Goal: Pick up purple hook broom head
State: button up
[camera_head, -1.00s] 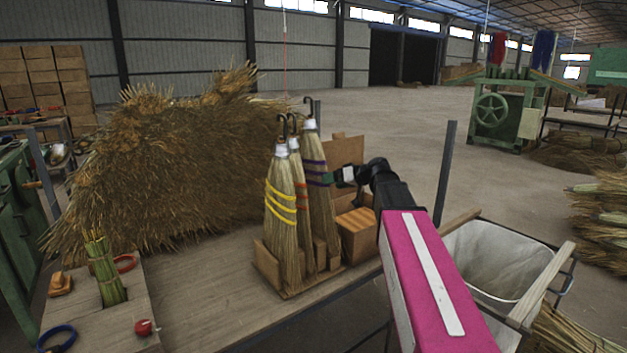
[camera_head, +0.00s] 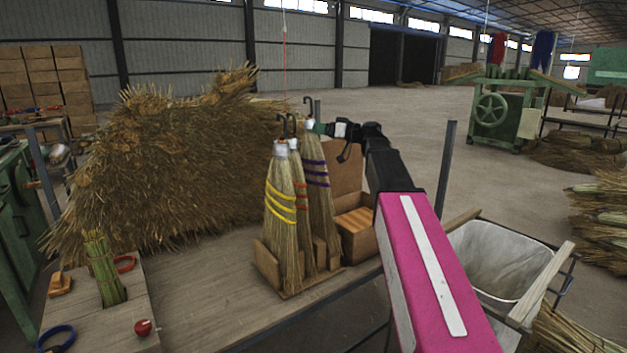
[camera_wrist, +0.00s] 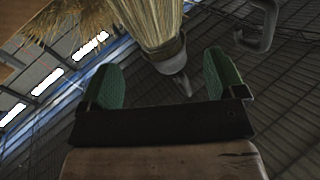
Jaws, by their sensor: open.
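The purple-banded hook broom head (camera_head: 316,172) stands upright, the rightmost and rearmost of three in a wooden holder. It has a white neck and a dark hook on top. My gripper (camera_head: 314,127) is at its neck, reaching in from the right. In the wrist view my gripper (camera_wrist: 165,82) is open, its two green fingers spread apart. A straw broom head (camera_wrist: 153,22), seemingly the purple one, shows with its pale neck and hook in line with the gap. Its colored bands are out of sight there. I cannot tell whether a finger touches it.
A yellow-banded broom head (camera_head: 281,205) and a red-banded one (camera_head: 300,190) stand close on the left. A cardboard box (camera_head: 357,235) stands right of the holder on the workbench (camera_head: 215,280). A large straw pile (camera_head: 175,165) is behind. Another hook (camera_wrist: 262,25) shows in the wrist view.

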aim_at(310, 129)
jog(key=shift+s+x, duration=0.2)
jog(key=shift+x, duration=2.55)
jog(key=shift+f, duration=0.1)
jog(key=shift+c, duration=0.3)
jog(key=c, duration=1.5)
